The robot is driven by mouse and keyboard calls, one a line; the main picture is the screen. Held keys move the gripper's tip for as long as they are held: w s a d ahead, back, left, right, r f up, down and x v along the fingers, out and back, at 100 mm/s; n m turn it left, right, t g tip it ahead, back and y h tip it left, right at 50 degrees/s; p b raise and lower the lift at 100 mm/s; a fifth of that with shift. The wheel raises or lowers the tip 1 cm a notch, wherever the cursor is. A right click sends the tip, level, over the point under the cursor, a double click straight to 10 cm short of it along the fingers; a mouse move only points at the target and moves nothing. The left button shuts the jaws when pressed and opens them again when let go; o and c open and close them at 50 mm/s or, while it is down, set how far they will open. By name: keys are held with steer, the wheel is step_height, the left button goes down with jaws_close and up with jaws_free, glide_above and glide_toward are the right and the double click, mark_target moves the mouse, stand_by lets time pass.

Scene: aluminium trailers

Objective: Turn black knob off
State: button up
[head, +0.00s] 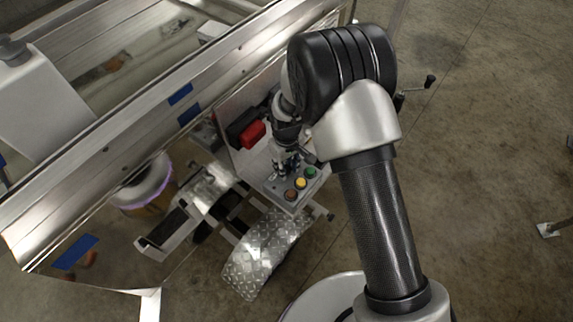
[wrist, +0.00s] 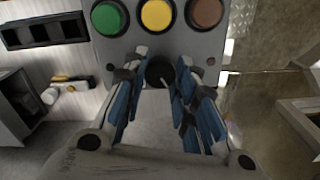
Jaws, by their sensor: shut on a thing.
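The black knob (wrist: 160,72) is on the grey control box (wrist: 205,45), below the row of coloured buttons in the wrist view. In the head view my gripper (head: 286,162) reaches down to the control box (head: 283,200) from above. The knob is hidden there behind the fingers.
A green button (wrist: 109,17), a yellow button (wrist: 157,15) and a brown button (wrist: 205,13) sit close beyond the fingertips. A red object (head: 252,134) is mounted left of the gripper. A tread-plate fender (head: 258,258) is below the box. Open concrete floor lies right.

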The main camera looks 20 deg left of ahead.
steer(key=shift+n, duration=1.6)
steer(key=o, duration=1.1)
steer(key=shift+r, duration=0.1)
step_height(320, 180, up, 12)
steer(key=shift+f, duration=0.1)
